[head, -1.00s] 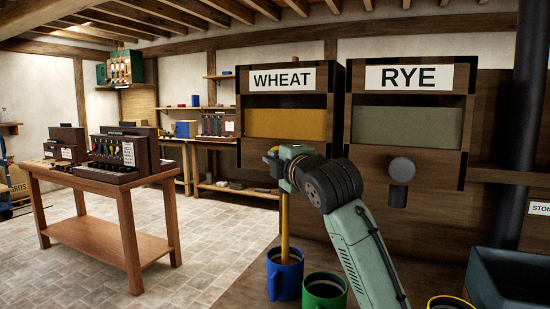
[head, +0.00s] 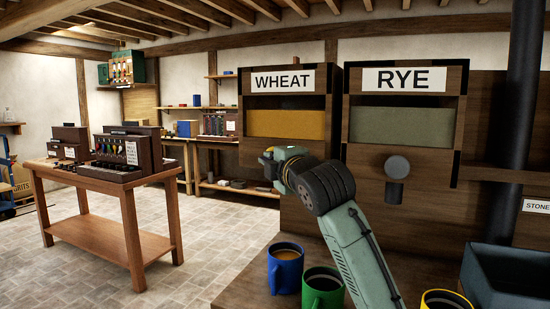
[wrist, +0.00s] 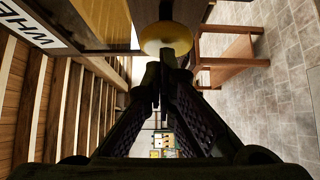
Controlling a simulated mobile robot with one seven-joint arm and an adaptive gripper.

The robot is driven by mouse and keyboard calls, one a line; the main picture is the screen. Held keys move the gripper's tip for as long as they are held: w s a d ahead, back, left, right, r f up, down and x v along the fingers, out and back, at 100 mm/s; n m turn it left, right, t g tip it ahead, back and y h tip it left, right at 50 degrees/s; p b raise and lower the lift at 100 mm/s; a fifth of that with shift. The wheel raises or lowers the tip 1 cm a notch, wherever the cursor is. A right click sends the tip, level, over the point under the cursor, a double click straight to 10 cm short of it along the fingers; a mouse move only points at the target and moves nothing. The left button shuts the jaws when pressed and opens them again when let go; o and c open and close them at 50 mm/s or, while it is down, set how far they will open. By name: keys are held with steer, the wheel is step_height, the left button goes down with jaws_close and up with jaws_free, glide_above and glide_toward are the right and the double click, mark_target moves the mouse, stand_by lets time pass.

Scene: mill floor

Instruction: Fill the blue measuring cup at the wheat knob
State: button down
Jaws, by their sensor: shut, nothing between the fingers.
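The blue measuring cup (head: 285,275) stands upright on the counter below the wheat bin (head: 289,85), with tan grain visible close to its rim. No grain stream falls into it. My gripper (head: 269,160) is in front of the wheat bin, above and a little left of the cup. In the wrist view the round yellow wheat knob (wrist: 166,37) is just beyond my fingertips (wrist: 164,77). The fingers are shut with nothing between them; I cannot tell whether they touch the knob. In the head view my gripper mostly hides the knob and spout.
A green cup (head: 323,291) stands right of the blue cup, and a yellow cup (head: 446,300) farther right. The rye bin (head: 404,80) has a grey knob (head: 397,166). A dark tub (head: 509,285) is at the right. A wooden table (head: 105,185) stands left, with open floor between.

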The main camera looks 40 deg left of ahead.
steer(key=b+v, duration=0.3)
steer(key=v, duration=0.7)
steer(key=shift+s+d, duration=0.15)
steer(key=shift+s, duration=0.25)
